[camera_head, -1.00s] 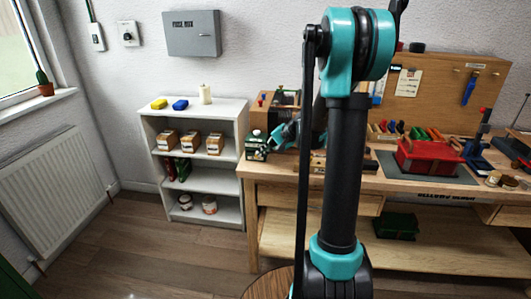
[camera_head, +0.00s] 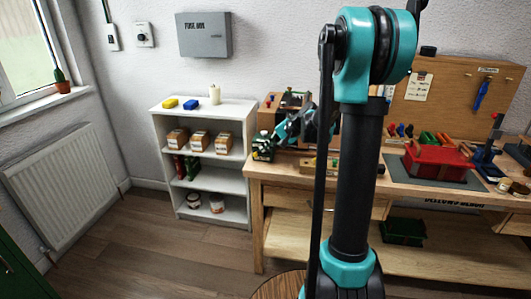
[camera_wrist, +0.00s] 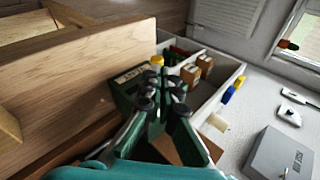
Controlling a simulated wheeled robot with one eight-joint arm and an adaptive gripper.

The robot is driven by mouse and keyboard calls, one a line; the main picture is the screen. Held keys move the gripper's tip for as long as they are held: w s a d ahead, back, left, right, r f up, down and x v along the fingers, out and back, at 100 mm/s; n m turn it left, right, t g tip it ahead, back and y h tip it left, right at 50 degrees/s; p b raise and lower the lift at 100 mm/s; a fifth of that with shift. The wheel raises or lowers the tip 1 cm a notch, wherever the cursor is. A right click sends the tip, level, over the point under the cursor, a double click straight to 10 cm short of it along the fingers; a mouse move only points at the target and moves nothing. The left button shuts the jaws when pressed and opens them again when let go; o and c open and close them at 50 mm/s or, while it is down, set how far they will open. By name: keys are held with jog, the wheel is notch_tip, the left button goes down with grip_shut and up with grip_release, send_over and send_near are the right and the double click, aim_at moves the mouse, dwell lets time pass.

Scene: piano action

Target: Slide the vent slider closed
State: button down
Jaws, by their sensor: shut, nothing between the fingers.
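I cannot make out a vent slider in either view. My gripper (camera_head: 306,126) is above the left end of the workbench in the head view, partly hidden by my own arm. In the wrist view my gripper (camera_wrist: 164,88) shows its dark fingers close together, shut and empty.
A grey fuse box (camera_head: 204,35) hangs above. The floor at left is clear.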

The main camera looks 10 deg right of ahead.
jog(key=v, duration=1)
jog(key=s+d+f+n+h, duration=0.1)
jog(key=s+f+n+h, duration=0.1)
jog(key=s+f, duration=0.3)
jog(key=s+f+n+h, duration=0.2)
jog(key=s+f, duration=0.4)
jog(key=s, duration=0.7)
jog(key=s+d+f+n+g+h, duration=0.1)
jog(key=s+f, duration=0.4)
jog(key=s, duration=0.5)
jog(key=n+h, duration=0.1)
jog(key=h, duration=0.1)
jog(key=shift+d+f+n+h, duration=0.3)
jog(key=shift+n, duration=0.1)
jog(key=shift+s, duration=0.1)
